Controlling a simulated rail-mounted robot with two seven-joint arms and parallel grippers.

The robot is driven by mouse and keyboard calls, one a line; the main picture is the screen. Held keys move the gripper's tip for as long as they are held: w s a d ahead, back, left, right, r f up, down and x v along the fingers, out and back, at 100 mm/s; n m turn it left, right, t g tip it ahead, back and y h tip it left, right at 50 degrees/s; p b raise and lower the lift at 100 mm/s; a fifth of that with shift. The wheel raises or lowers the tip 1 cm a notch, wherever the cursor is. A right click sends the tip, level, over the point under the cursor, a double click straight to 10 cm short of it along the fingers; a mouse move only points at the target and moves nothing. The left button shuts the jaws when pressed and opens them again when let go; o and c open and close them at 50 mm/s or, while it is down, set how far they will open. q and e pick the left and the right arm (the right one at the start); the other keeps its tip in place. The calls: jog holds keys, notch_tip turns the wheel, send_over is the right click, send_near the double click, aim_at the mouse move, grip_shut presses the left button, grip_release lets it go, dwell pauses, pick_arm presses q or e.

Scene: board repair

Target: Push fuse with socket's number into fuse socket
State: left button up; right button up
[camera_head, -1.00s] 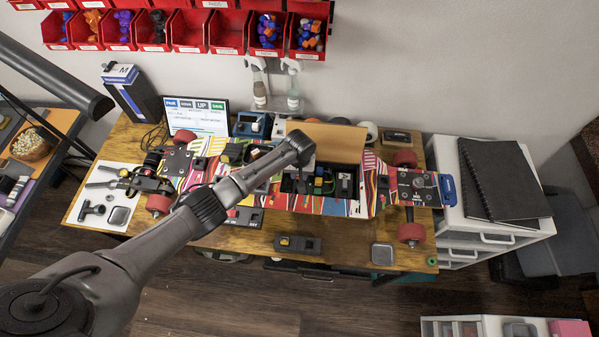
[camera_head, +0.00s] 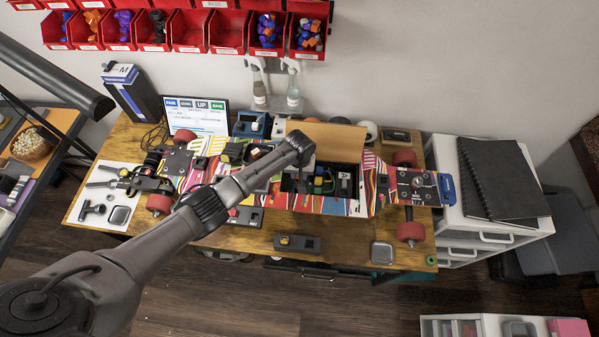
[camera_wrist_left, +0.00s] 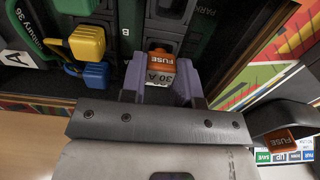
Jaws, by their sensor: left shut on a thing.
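My left gripper (camera_wrist_left: 161,88) is shut on an orange fuse (camera_wrist_left: 160,69) with a white label reading 30 A. In the left wrist view the fuse is between the two purple-grey fingers, at a dark module with a slot (camera_wrist_left: 166,42). I cannot tell how deep the fuse sits, and the socket's number is not readable. In the head view my left arm reaches into the open compartment (camera_head: 330,205) of the colourful skateboard, and its wrist hides the fuse. My right gripper is not in view.
Blue and yellow plugs (camera_wrist_left: 87,42) with cables sit close left of the gripper in the wrist view. Another orange part marked FUSE (camera_wrist_left: 281,139) shows at the right. A raised tan lid (camera_head: 338,138) stands behind the compartment. A dark device (camera_head: 297,244) lies on the front wooden table.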

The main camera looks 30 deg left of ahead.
pick_arm(q)
jog(key=shift+f, duration=0.5)
dwell(0.4)
jog(key=o, duration=1.3)
jog(key=shift+r, duration=0.2)
jog(key=shift+r+p, duration=0.85)
jog(key=shift+p, duration=0.2)
jog(key=shift+r+p, duration=0.5)
jog(key=shift+p, duration=0.1)
